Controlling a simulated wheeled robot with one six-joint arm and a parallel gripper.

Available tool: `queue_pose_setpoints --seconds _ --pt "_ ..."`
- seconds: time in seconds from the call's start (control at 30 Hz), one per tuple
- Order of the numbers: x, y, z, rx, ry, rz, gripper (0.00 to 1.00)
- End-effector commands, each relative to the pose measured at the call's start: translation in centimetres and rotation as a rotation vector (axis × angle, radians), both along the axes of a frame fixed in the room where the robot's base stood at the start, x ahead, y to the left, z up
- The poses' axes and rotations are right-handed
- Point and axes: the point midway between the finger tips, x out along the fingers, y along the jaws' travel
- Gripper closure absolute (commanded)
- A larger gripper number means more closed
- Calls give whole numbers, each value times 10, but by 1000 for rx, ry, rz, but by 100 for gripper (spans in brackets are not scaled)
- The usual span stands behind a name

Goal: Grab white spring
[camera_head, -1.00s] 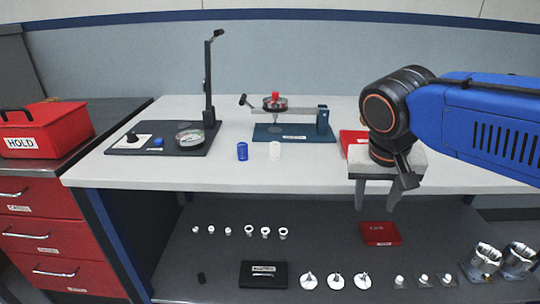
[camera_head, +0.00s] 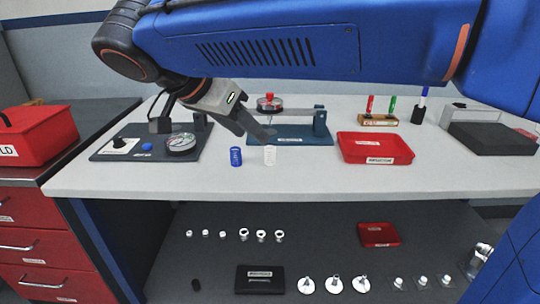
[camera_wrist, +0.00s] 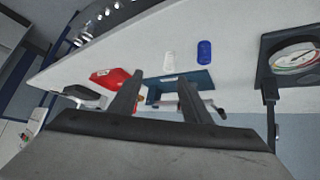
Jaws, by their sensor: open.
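The white spring (camera_head: 270,155) stands upright near the front of the white worktop, just right of the blue spring (camera_head: 236,157). In the wrist view the white spring (camera_wrist: 169,61) shows beyond the fingertips, between their directions, with the blue spring (camera_wrist: 204,50) to its right. My gripper (camera_head: 252,132) comes in from the upper left in the head view, its fingertips overlapping the area just above the white spring. In the wrist view my gripper (camera_wrist: 158,83) has its two fingers apart with nothing between them. It does not touch the spring.
A blue-based fixture (camera_head: 290,138) stands behind the springs. A dark gauge stand (camera_head: 140,154) is to their left and a red tray (camera_head: 376,158) to their right. The lower shelf (camera_head: 320,215) holds several small parts. The worktop in front of the springs is clear.

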Motion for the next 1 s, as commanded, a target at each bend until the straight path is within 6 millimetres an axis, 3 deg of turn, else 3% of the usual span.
queue_pose_setpoints --seconds 0.1,0.27,1.0 --pt "-7 26 8 4 -54 -22 56" --pt "-10 37 11 11 -89 -43 56" --pt "48 -18 -68 11 -90 -45 56"
